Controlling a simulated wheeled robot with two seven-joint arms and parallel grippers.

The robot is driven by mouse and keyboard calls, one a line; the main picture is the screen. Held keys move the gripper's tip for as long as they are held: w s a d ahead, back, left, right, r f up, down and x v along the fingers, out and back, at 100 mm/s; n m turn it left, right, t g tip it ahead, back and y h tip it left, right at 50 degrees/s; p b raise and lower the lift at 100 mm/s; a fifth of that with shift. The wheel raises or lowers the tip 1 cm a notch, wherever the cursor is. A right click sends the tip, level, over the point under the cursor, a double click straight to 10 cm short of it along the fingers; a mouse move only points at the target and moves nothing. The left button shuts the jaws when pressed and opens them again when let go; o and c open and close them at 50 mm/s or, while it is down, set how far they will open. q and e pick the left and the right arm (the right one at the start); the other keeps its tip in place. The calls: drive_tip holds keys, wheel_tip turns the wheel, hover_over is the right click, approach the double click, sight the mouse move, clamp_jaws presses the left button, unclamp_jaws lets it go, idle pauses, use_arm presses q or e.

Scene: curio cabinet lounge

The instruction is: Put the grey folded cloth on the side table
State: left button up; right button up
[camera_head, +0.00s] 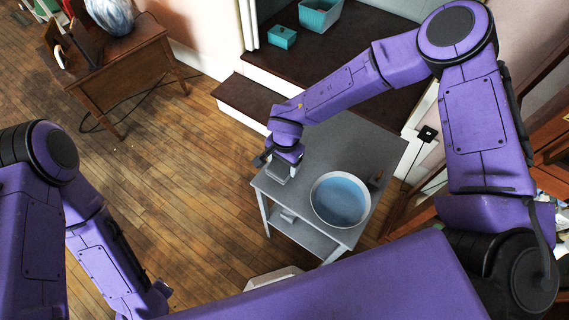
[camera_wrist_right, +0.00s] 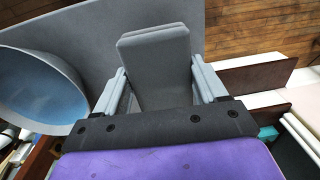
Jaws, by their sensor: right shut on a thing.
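The grey folded cloth (camera_wrist_right: 155,65) is between the two grey fingers of my right gripper (camera_wrist_right: 160,88) in the wrist view, and the gripper is shut on it. In the head view my right gripper (camera_head: 280,172) points down over the left part of the grey side table (camera_head: 335,148), with a little of the cloth (camera_head: 277,175) showing below it. I cannot tell whether the cloth touches the tabletop. My left arm comes in at the lower left; its fingers do not show.
A white-rimmed bowl, blue inside (camera_head: 341,201), stands on the table right of my gripper, with a small brown thing (camera_head: 376,178) beside it. The tabletop behind is bare. A brown desk (camera_head: 120,75) stands far left. Teal boxes (camera_head: 282,37) sit on a dark platform behind.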

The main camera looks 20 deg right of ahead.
sight(284, 167)
drive_tip(key=shift+w+d+f, duration=0.1)
drive_tip(key=shift+f, duration=0.8)
drive_tip(key=shift+w+d+f, duration=0.1)
drive_tip(key=shift+f, duration=0.8)
drive_tip(key=o, duration=1.7)
drive_tip(key=r, duration=1.2)
drive_tip(key=shift+s+d, duration=0.15)
drive_tip(key=shift+s, duration=0.15)
